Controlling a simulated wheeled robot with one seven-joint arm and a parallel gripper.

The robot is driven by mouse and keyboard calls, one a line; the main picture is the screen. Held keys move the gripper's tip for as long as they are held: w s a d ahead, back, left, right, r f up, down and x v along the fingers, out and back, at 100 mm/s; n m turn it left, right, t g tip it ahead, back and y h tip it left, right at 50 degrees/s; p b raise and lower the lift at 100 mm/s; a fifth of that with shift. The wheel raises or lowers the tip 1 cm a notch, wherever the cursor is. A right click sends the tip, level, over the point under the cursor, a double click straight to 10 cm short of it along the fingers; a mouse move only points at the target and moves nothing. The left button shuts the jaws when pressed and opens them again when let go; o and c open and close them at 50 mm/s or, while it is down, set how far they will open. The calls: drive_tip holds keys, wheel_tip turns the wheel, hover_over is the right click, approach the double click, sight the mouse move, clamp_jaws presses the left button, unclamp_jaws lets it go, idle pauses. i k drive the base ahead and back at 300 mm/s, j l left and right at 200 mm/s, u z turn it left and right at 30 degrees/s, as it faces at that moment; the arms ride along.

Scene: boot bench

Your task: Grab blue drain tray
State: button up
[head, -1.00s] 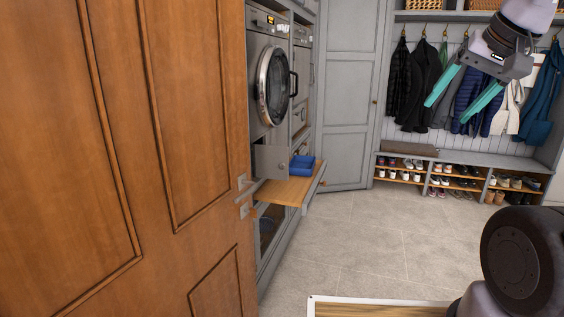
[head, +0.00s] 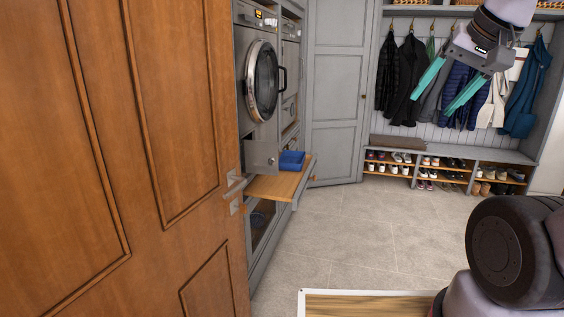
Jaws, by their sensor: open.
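The blue drain tray (head: 291,160) is a small blue item on the pull-out wooden shelf (head: 272,187) below the washing machine, left of the picture's middle. My gripper (head: 440,94) is up at the top right, with its two teal fingers spread apart and nothing between them. It is well away from the tray, and in the picture it overlaps the hanging coats. No part of my gripper touches anything.
A large brown wooden door (head: 120,160) fills the left side, its handle (head: 235,183) close to the shelf. A washing machine (head: 258,80) is above the shelf. A shoe bench (head: 455,155) stands at the back right. The tiled floor (head: 360,235) between is clear.

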sight(291, 160)
drive_tip(key=u, duration=0.5)
drive_tip(key=i+l+u, duration=0.25)
drive_tip(key=u, duration=0.2)
drive_tip(key=i+l+u, duration=0.15)
drive_tip(key=l+u, duration=0.35)
drive_tip(key=i+l+u, duration=0.1)
drive_tip(key=l, duration=0.5)
drive_tip(key=i+l+u, duration=0.15)
drive_tip(key=l, duration=0.45)
drive_tip(key=i+l+u, duration=0.1)
drive_tip(key=l, duration=0.55)
drive_tip(key=i+l+u, duration=0.1)
drive_tip(key=l, duration=0.5)
drive_tip(key=i+l, duration=0.1)
drive_tip(key=l, duration=0.8)
drive_tip(key=i, duration=0.05)
